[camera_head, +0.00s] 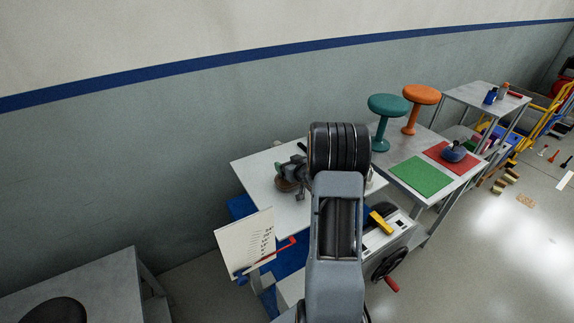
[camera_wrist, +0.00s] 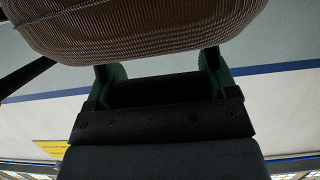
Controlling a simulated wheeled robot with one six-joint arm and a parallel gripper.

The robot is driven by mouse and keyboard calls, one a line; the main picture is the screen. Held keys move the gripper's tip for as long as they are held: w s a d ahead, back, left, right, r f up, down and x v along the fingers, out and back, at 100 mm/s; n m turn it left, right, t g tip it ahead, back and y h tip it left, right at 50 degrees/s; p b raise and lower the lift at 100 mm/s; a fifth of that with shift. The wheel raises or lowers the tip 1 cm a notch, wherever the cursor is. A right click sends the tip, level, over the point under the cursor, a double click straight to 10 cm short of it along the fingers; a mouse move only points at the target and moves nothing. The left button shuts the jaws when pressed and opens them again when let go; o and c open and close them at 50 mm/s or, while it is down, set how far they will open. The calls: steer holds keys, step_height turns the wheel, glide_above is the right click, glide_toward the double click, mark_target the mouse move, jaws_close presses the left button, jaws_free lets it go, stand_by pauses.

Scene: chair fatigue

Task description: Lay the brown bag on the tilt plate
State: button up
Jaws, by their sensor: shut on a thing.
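The brown bag (camera_head: 287,185) shows in the head view as a small rounded brown shape over the pale flat plate (camera_head: 252,168), which I take as the tilt plate. In the wrist view the bag (camera_wrist: 140,25) is large and ribbed across the top. My gripper (camera_wrist: 157,68), with green fingers, is shut on the bag. In the head view my gripper (camera_head: 282,172) is partly hidden behind my wrist, left of my arm. The bag overlaps the plate in the picture; whether it touches it I cannot tell. My arm hides the plate's right part.
A white marked board (camera_head: 247,243) with a red pointer (camera_head: 278,250) stands at the plate's front left. A black handwheel (camera_head: 390,264) is right of my arm. A bench at right holds a green mat (camera_head: 420,175), a red mat (camera_head: 470,165) and teal (camera_head: 388,105) and orange (camera_head: 421,95) stools.

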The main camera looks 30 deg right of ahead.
steer(key=o, duration=1.8)
steer(key=shift+s+r, duration=0.15)
steer(key=shift+s, duration=0.05)
steer(key=v, duration=1.1)
steer(key=shift+s+r+b, duration=0.1)
steer(key=shift+s+b, duration=0.25)
steer(key=shift+a, duration=0.1)
